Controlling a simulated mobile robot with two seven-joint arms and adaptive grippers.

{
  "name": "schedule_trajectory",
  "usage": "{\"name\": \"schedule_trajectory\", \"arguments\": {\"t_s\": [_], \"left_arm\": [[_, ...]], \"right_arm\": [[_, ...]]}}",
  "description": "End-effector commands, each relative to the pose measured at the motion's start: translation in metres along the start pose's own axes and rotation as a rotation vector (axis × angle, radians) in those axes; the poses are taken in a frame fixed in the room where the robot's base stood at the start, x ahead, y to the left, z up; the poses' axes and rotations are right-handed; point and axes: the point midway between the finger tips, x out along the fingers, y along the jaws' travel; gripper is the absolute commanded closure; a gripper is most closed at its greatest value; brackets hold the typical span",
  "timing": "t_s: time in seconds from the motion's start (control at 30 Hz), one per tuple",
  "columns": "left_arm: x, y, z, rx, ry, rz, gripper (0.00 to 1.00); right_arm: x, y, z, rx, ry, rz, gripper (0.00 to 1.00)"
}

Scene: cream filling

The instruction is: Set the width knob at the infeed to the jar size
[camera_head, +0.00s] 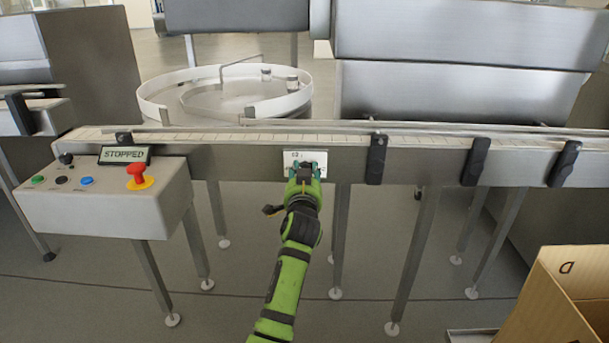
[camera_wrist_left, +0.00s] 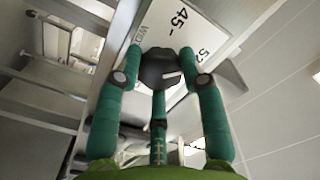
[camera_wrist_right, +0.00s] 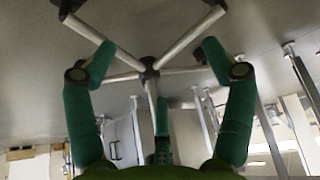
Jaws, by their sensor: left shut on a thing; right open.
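The width knob (camera_wrist_left: 160,68) is dark and sits on a white scale plate (camera_wrist_left: 218,22) marked with numbers such as 45 and 52. The plate (camera_head: 293,157) is on the conveyor's front face in the head view. My left gripper (camera_head: 304,172) is at the plate, and its green fingers (camera_wrist_left: 160,80) are closed around the knob. The knob is mostly hidden by the gripper in the head view. A light pointer line shows on the knob. My right gripper (camera_wrist_right: 155,70) is open and empty in its own wrist view, and is not seen in the head view.
A control box (camera_head: 105,205) with buttons and a red stop button (camera_head: 137,172) stands at the left; its display (camera_head: 124,154) reads STOPPED. Black clamps (camera_head: 376,160) sit along the conveyor rail. A cardboard box (camera_head: 545,305) is at the lower right. A round turntable (camera_head: 225,95) stands behind.

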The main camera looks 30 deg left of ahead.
Motion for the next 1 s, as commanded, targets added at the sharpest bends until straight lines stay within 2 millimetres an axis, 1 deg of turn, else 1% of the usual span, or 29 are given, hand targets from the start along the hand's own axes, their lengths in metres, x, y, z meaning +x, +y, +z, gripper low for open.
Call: {"name": "schedule_trajectory", "arguments": {"t_s": [0.03,0.23,0.5,0.7,1.0], "left_arm": [[-0.001,0.002,-0.004,-0.054,0.009,0.003,0.92],[0.0,0.0,-0.006,-0.244,0.011,0.002,0.92],[0.0,-0.002,-0.007,-0.493,0.012,0.0,0.92],[0.0,-0.004,-0.007,-0.649,0.014,-0.001,0.92],[0.001,-0.005,-0.007,-0.799,0.017,-0.002,0.92]], "right_arm": [[-0.001,-0.001,0.004,0.001,-0.007,-0.001,0.17],[-0.004,-0.003,0.015,0.003,-0.028,-0.004,0.17],[-0.005,-0.002,0.008,0.003,-0.004,-0.002,0.17],[-0.005,0.001,0.006,-0.001,0.015,0.001,0.17],[-0.008,0.001,0.009,-0.004,0.001,-0.001,0.17]]}}
